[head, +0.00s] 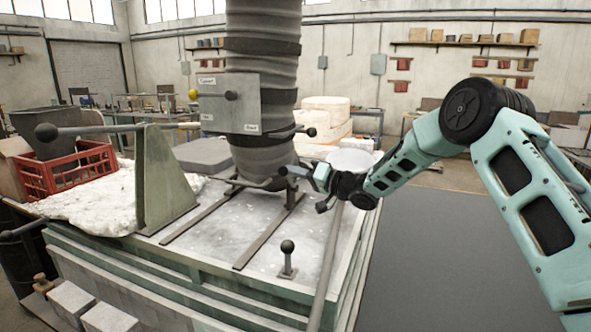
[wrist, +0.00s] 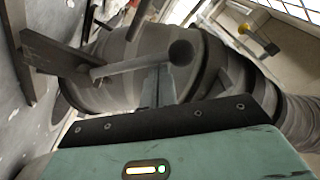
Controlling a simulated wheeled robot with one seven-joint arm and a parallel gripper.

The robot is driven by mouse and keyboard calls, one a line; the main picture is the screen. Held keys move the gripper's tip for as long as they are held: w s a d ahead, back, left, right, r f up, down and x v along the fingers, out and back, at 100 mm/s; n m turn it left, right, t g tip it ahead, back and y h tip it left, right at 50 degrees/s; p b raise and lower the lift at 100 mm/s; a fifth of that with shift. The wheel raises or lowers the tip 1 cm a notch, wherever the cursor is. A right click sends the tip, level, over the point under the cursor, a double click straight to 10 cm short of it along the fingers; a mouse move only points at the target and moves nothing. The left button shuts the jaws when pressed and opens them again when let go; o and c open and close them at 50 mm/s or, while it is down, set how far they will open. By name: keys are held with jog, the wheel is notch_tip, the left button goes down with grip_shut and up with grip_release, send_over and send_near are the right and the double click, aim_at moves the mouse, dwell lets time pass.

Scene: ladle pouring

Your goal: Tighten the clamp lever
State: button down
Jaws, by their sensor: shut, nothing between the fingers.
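A lever (wrist: 130,66) with a grey rod and a dark ball knob stands at the foot of the ribbed duct in the wrist view; it seems to be the clamp lever. Its rod runs from a dark bar on the left to the knob at upper middle. In the head view the lever (head: 248,184) is low at the duct's foot, partly hidden. My gripper (head: 288,172) is shut and empty beside the duct's foot, close to the lever's right end. I cannot tell whether they touch.
The ribbed duct (head: 262,35) hangs over the grey bench top (head: 215,243), with a lever panel (head: 229,112) on it. An upright ball lever (head: 288,258) stands in front. A green bracket (head: 163,180) with a long handle and a red crate (head: 70,172) are left. Floor at right is clear.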

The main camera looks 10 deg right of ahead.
jog(key=shift+s+a+f+n+b, duration=0.2)
jog(key=shift+n+b, duration=0.2)
jog(key=shift+b, duration=0.3)
jog(key=shift+s+f+b, duration=0.1)
jog(key=shift+f+b, duration=0.1)
jog(key=shift+b, duration=0.25)
jog(key=f+n+b, duration=0.1)
jog(key=n+b, duration=0.1)
jog(key=b, duration=0.1)
jog(key=s+a+f+n+b, duration=0.1)
jog(key=n+b, duration=0.1)
jog(key=b, duration=0.1)
jog(key=s+f+n+y+b, duration=0.1)
jog(key=f+n+b, duration=0.1)
jog(key=b, duration=0.2)
jog(key=shift+s+a+g, duration=0.15)
jog(key=shift+a+g, duration=0.25)
jog(key=shift+f, duration=0.1)
